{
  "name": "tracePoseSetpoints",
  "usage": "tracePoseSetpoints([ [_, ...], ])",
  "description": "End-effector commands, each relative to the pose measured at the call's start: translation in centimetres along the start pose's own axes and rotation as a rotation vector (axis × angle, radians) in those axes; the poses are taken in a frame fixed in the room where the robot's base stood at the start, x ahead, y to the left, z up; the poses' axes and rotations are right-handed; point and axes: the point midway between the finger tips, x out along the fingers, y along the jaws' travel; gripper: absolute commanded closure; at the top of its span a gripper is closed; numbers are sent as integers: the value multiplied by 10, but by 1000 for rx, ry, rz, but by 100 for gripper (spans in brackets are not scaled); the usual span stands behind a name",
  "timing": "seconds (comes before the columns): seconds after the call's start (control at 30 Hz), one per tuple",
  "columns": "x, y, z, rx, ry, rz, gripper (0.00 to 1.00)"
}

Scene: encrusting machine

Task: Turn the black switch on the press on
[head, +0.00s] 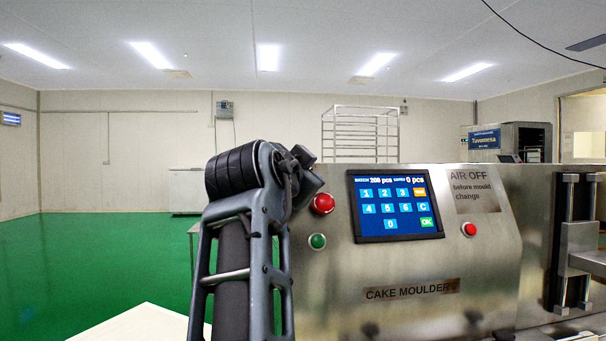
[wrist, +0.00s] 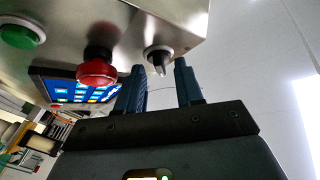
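The black switch (wrist: 157,57) is a small knob in a round pale collar near the corner of the steel press panel in the wrist view. My gripper (wrist: 161,70) is open, its two blue fingers pointing at the panel. The knob shows in the gap between the fingertips, slightly nearer the left finger. I cannot tell whether a finger touches it. In the head view the press (head: 334,274) stands at the right, and my arm hides the switch and the fingers.
A red mushroom button (wrist: 97,68) and a green button (wrist: 20,33) sit left of the switch in the wrist view. A touch screen (head: 396,206) and another red button (head: 469,229) are on the press front. Green floor (head: 110,250) is open at left.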

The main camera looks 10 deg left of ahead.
Motion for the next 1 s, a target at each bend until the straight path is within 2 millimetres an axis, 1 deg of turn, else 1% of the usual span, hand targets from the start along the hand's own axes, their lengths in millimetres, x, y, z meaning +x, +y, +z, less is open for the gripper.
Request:
tracePoseSetpoints([
  [0.17,-1,0,0,0,1,-1,64],
  [0.27,-6,-1,0,0,1,-2,64],
  [0.37,-20,0,1,-1,1,-3,64],
  [0.6,-59,0,1,1,0,-3,64],
  [0.7,-70,0,1,0,0,-1,64],
  [0.83,-77,0,0,-1,1,-1,64],
  [1.0,-78,0,0,-1,0,-1,64],
])
